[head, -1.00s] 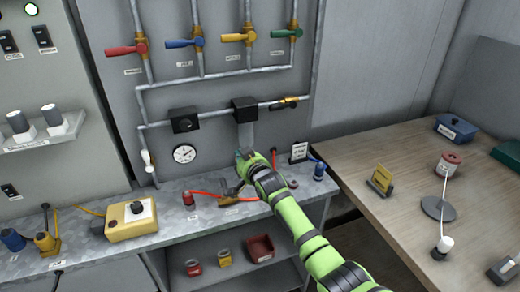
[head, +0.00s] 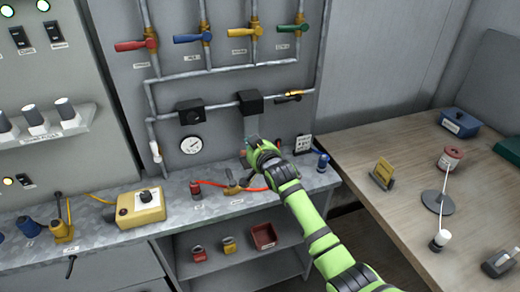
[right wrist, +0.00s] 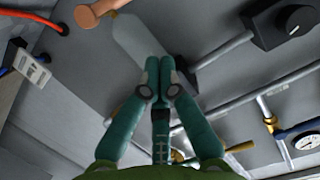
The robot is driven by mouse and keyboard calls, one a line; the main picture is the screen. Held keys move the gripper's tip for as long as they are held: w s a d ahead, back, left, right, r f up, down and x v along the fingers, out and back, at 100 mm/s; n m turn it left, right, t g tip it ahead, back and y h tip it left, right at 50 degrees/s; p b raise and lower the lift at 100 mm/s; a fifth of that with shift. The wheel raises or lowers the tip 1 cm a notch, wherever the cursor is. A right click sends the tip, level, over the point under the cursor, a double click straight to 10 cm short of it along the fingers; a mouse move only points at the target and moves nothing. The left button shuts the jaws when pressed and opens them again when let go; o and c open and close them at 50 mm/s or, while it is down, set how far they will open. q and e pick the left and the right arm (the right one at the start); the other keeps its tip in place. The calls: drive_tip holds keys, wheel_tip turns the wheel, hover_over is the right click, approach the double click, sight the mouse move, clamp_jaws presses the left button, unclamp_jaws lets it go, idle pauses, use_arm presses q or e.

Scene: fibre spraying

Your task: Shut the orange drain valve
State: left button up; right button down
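A copper-orange lever with a rounded end (right wrist: 96,11) shows at the top of the right wrist view, by the end of a grey bowl (right wrist: 140,42). It looks like the drain valve. In the head view a small reddish part of it (head: 245,161) shows beside my right gripper (head: 252,146), which hides the rest. The bowl (head: 250,126) hangs under a black box on the pipe. In the right wrist view my gripper's green fingers (right wrist: 165,62) are together with nothing visible between them, in front of the bowl and apart from the lever in the picture. My left gripper is out of view.
A brass valve with an orange-yellow handle (head: 290,96) sits on the pipe to the right. A gauge (head: 191,145) is left of the bowl. A red hose (head: 258,188) and a brass tool (head: 232,187) lie on the bench below. A wooden table (head: 400,150) stands at right.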

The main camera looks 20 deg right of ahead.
drive_tip(key=b+v, duration=0.1)
drive_tip(key=v, duration=0.5)
drive_tip(key=shift+s, duration=0.25)
drive_tip(key=shift+d, duration=0.1)
